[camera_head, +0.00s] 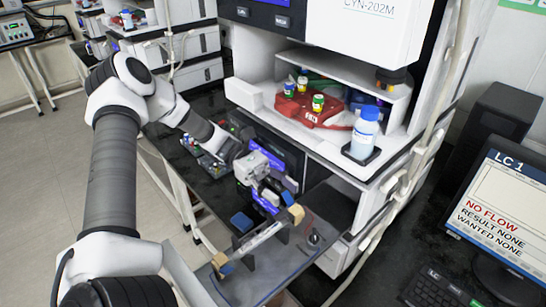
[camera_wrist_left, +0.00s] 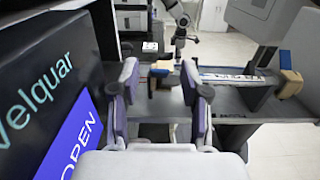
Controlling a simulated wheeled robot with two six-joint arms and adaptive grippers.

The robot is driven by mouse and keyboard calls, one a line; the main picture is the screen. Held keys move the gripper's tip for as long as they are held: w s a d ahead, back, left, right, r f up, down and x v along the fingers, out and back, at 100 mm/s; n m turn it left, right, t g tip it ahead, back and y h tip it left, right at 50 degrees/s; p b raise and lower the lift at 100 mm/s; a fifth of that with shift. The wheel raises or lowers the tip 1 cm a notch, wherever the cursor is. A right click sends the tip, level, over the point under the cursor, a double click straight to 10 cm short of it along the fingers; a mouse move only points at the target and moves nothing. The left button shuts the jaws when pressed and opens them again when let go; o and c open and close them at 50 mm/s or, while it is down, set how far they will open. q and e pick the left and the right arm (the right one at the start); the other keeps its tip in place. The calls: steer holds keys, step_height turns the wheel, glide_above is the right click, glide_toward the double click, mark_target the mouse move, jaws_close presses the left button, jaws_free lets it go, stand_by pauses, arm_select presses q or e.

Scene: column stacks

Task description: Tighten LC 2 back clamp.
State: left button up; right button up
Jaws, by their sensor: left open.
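A column (camera_head: 260,240) lies across a grey tray (camera_head: 283,258) in the head view, with a tan clamp block (camera_head: 296,213) near its far end and another (camera_head: 222,264) near its near end. The wrist view shows the column (camera_wrist_left: 232,75), the left tan block (camera_wrist_left: 160,74) and the right one (camera_wrist_left: 290,83). I cannot tell which block is the back clamp, or whether this is LC 2. My left gripper (camera_head: 268,183) is open and empty beside the instrument front. In the wrist view its padded fingers (camera_wrist_left: 160,95) stand on either side of the left block's direction, apart from it.
A blue "OPEN" panel (camera_wrist_left: 75,140) stands close left of the fingers. A shelf above holds a red tray (camera_head: 310,112) and a blue-capped bottle (camera_head: 365,130). A monitor (camera_head: 495,205) reads "LC 1" and "NO FLOW". A distant arm (camera_wrist_left: 180,20) shows small in the wrist view.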

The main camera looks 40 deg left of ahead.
arm_select(q)
steer(key=w+a, duration=0.1)
steer(key=a, duration=1)
steer(key=shift+a, duration=0.35)
steer(key=shift+f, duration=0.1)
